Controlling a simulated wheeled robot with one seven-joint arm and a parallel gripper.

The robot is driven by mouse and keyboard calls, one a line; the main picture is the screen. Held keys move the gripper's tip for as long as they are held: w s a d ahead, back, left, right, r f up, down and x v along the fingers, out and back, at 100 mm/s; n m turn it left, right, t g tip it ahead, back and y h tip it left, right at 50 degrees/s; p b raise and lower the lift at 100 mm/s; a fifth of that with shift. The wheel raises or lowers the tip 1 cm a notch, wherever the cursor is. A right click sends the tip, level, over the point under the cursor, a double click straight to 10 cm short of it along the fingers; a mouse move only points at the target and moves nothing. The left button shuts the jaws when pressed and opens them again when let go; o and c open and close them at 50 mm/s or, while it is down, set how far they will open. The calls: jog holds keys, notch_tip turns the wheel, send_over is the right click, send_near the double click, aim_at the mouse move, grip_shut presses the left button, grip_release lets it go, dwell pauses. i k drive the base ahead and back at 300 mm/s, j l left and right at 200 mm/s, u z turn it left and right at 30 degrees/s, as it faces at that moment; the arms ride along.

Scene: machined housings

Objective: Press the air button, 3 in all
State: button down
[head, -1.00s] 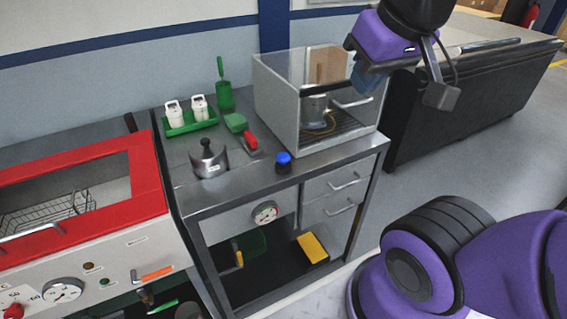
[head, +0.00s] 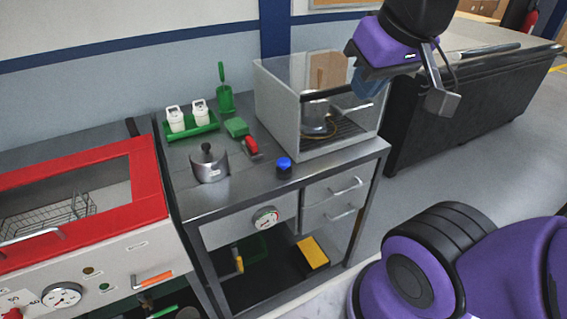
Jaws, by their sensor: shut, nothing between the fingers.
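A blue round button (head: 284,163) on a dark base stands near the front edge of the steel bench top, in front of the clear-sided case. I take it as the air button; no label on it can be read. My gripper (head: 368,84) is at the upper right, in front of the case's right side. It is above and to the right of the button, well apart from it. Its blue fingers look closed and empty, though they are partly hidden against the case.
The clear-sided case (head: 292,108) holds a metal pot (head: 316,112). A lidded metal pot (head: 209,162), a red-handled tool (head: 251,148) and a green tray (head: 203,128) with white containers share the bench. A red-framed cabinet (head: 150,180) stands left.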

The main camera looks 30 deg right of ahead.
aim_at(284, 162)
jog(key=j, duration=0.5)
jog(key=i+j+z, duration=0.2)
jog(key=k+z, duration=0.1)
jog(key=z, duration=1.3)
